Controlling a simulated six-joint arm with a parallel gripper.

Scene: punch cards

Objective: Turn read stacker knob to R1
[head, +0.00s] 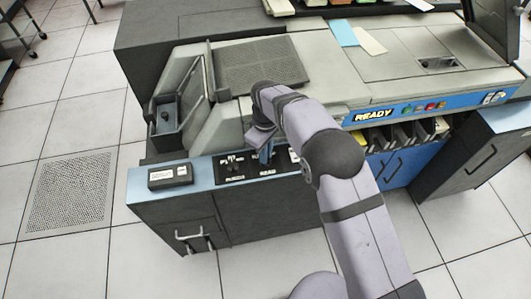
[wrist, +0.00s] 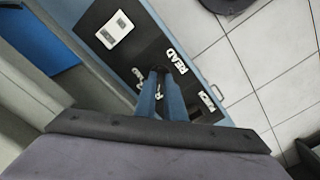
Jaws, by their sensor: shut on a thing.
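The read stacker knob (wrist: 157,71) is a small dark knob on the black control panel, beside the printed word READ in the wrist view. My gripper (wrist: 160,76) is shut on it, with its two blue fingers on either side. The fingers hide much of the knob, so I cannot tell which mark it points to. In the head view my gripper (head: 266,157) reaches down to the panel, and the knob is hidden behind it. The black panel (head: 250,177) sits on the machine's blue front ledge.
A second dark knob (head: 233,168) stands on the panel left of my gripper. A small black box (head: 170,176) sits farther left on the ledge. Card hoppers (head: 405,135) are to the right, below the READY strip (head: 373,115). A white plate (wrist: 115,29) is on the panel.

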